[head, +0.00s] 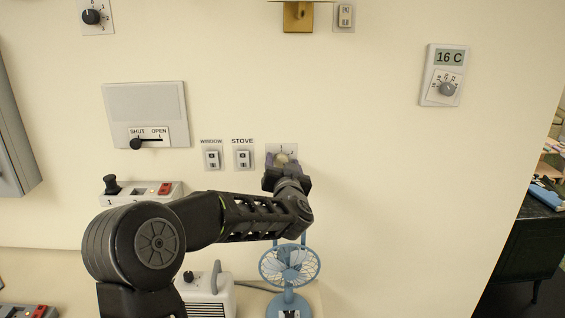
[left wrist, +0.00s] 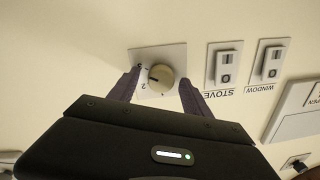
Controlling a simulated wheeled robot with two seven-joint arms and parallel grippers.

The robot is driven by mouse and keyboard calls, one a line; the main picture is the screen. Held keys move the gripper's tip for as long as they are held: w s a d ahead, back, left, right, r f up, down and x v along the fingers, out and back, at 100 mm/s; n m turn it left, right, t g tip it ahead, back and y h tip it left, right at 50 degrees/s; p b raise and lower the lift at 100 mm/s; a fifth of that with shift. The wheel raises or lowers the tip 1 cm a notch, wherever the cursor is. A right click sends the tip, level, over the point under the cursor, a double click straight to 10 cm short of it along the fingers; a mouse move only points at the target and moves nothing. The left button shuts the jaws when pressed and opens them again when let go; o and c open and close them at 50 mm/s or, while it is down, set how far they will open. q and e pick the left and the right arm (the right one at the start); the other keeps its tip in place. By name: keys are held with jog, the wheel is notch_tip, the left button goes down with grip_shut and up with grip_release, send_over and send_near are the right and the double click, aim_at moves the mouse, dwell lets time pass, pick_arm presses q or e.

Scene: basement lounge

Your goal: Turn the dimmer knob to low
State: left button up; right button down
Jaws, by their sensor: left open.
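A round cream knob (left wrist: 161,77) with a dark pointer line sits on a small pale wall plate (left wrist: 147,56) with number marks. In the left wrist view its pointer lies toward the left of the picture; the marks are too small to read surely. The knob also shows in the head view (head: 282,158), right of the STOVE switch, partly covered by my gripper. My left gripper (head: 286,173) is open at the plate, its two fingers on either side of the knob. Small gaps show between fingers and knob. My right gripper is not in view.
The STOVE switch (head: 243,158) and WINDOW switch (head: 212,159) are close to the left. A SHUT/OPEN slider panel (head: 146,105) is further left. A blue fan (head: 289,270) stands below my wrist. A thermostat (head: 443,75) hangs upper right; the wall between is bare.

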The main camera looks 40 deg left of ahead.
pick_arm(q)
jog(key=shift+c, duration=0.3)
grip_shut()
dwell(0.3)
